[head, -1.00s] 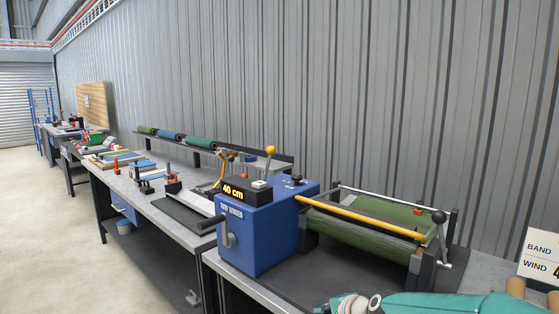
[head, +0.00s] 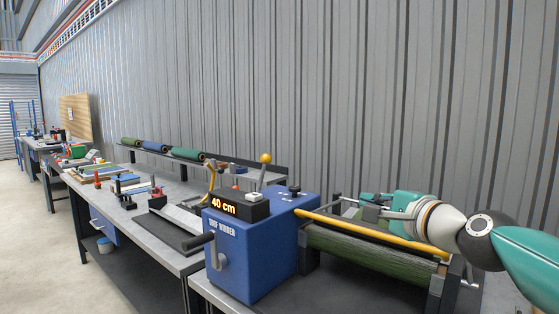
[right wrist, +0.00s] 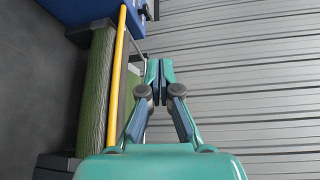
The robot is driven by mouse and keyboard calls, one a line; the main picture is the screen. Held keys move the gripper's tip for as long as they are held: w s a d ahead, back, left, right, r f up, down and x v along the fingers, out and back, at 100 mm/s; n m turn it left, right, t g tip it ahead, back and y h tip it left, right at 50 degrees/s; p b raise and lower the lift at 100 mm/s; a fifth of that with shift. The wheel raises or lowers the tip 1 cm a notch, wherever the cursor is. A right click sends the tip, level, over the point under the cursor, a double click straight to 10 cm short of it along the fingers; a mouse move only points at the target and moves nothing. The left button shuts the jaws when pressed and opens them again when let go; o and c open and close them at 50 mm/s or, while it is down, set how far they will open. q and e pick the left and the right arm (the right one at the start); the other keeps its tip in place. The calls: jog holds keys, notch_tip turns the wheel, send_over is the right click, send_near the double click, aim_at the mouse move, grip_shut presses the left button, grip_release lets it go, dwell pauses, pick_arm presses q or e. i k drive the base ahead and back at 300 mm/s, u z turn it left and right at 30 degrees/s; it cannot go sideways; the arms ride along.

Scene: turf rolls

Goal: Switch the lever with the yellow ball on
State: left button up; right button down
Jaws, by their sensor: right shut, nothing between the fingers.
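The lever with the yellow ball (head: 265,159) stands on top of the blue turf winder (head: 256,250), behind its display box reading "40 cm" (head: 238,205). Its shaft leans slightly right towards the ball. The yellow ball does not show there. My left gripper is not in view.
A yellow bar (head: 350,226) runs along the green turf roll (head: 350,250) right of the winder. A black knob (head: 294,190) sits on the winder top and a crank handle (head: 202,241) on its front. The corrugated wall stands close behind.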

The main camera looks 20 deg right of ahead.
aim_at(266, 159)
jog(key=u, duration=0.05)
jog(key=i, duration=1.15)
